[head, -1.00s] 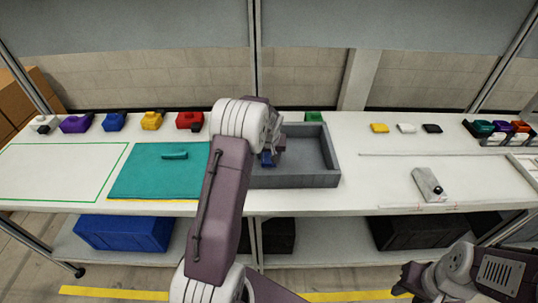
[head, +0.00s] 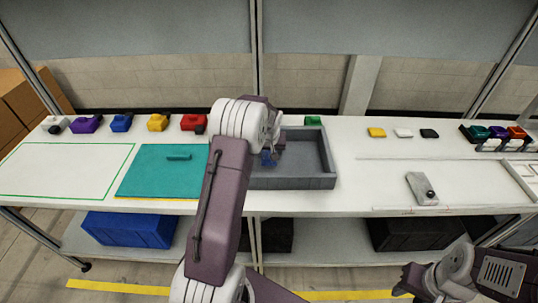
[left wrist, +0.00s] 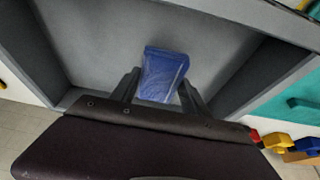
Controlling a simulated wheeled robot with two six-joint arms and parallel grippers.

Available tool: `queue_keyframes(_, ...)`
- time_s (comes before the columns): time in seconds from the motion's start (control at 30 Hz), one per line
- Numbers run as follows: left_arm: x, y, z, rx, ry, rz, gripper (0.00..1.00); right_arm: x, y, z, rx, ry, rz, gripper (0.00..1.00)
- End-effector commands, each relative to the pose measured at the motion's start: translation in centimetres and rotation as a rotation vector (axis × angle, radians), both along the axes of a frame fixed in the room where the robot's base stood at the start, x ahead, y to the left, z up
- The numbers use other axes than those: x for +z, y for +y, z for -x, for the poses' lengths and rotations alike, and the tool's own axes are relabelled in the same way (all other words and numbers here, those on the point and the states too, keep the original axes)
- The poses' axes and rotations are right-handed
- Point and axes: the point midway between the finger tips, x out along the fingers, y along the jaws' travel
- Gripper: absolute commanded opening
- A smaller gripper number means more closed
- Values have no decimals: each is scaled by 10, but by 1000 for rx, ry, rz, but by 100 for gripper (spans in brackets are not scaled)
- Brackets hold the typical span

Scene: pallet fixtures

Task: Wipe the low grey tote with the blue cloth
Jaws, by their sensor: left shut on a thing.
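The low grey tote (head: 312,183) sits on the workbench, right of centre, open at the top. My left gripper (head: 268,155) is inside its left part, partly hidden by my own arm. It is shut on the blue cloth (head: 267,161). In the left wrist view the cloth (left wrist: 163,72) stands out between the two dark fingers (left wrist: 159,90), over the tote's grey floor (left wrist: 95,35). I cannot tell how firmly the cloth touches the floor. My right gripper (head: 405,280) is at the lower right, away from the bench; its opening is unclear.
A teal mat (head: 150,178) with a teal block lies left of the tote. Several coloured canisters stand along the back left. A green thing (head: 313,120) sits behind the tote. A grey block (head: 421,188) lies to the right, with clear bench between it and the tote.

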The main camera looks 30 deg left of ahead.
Motion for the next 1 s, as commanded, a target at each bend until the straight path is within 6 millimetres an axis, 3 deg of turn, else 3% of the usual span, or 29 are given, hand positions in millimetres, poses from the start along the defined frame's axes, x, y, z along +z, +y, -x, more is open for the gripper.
queue_keyframes(0.1, 15, 0, 0, -1, -1, 0, 16, 13, 0, 0, 0, 0, 0, 36)
queue_keyframes(0.4, 38, 0, -1, -3, -1, 0, 16, 31, 0, 0, 0, 0, 0, 36)
queue_keyframes(1.0, 38, 0, -1, -4, -1, 0, 16, 31, 0, 0, 0, 0, 0, 36)
